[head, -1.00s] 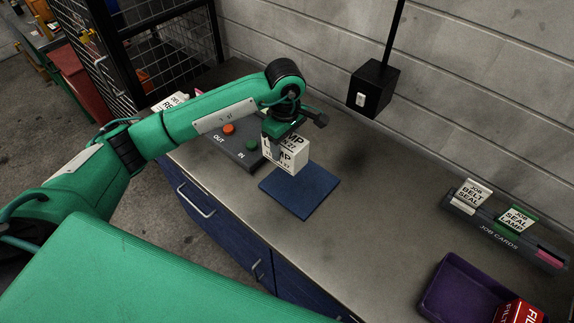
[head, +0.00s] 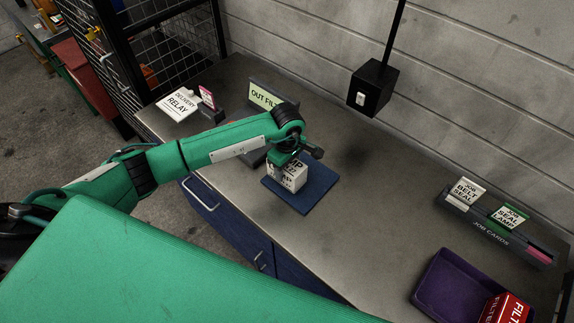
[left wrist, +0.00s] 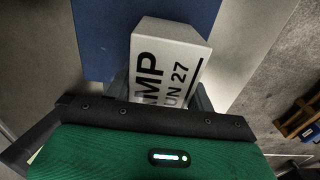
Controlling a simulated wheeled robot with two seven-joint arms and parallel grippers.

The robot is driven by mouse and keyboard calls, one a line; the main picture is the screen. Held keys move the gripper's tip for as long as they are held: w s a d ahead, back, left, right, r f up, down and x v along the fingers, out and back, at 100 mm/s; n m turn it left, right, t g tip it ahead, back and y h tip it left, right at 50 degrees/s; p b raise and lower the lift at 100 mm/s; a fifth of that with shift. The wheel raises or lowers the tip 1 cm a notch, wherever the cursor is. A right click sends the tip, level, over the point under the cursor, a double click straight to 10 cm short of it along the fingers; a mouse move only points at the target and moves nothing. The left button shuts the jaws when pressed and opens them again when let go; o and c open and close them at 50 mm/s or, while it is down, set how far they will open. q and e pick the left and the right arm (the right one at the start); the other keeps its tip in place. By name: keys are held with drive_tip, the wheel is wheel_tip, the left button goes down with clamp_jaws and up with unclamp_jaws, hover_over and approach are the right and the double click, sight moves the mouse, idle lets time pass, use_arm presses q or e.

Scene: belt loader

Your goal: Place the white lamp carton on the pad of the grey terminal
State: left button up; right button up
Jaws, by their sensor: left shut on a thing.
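The white lamp carton (head: 288,180) is in my left gripper (head: 290,166), over the left part of the blue pad (head: 318,186). It looks low, on or just above the pad; I cannot tell whether it touches. In the left wrist view the carton (left wrist: 168,60) sits between the fingers of the left gripper (left wrist: 160,92), with the blue pad (left wrist: 95,40) behind it. The grey terminal (head: 253,157) is mostly hidden behind my left arm; its lit screen (head: 264,97) reads "OUT FIL…". My right gripper is not in view.
A "DELIVERY RELAY" card (head: 180,105) lies at the back left of the bench. A job card rack (head: 490,228) and a purple tray (head: 440,285) with a red filter box (head: 505,308) are at the right. The bench middle is clear.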

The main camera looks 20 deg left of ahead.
use_arm(q)
drive_tip(key=shift+f, duration=0.15)
drive_tip(key=o, duration=1.1)
drive_tip(key=shift+c, duration=0.2)
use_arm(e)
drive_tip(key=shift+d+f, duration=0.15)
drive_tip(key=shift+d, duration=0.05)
use_arm(q)
drive_tip(key=shift+r, duration=0.35)
wheel_tip(320, 180, up, 10)
drive_tip(key=b, duration=0.5)
drive_tip(key=shift+r, duration=0.85)
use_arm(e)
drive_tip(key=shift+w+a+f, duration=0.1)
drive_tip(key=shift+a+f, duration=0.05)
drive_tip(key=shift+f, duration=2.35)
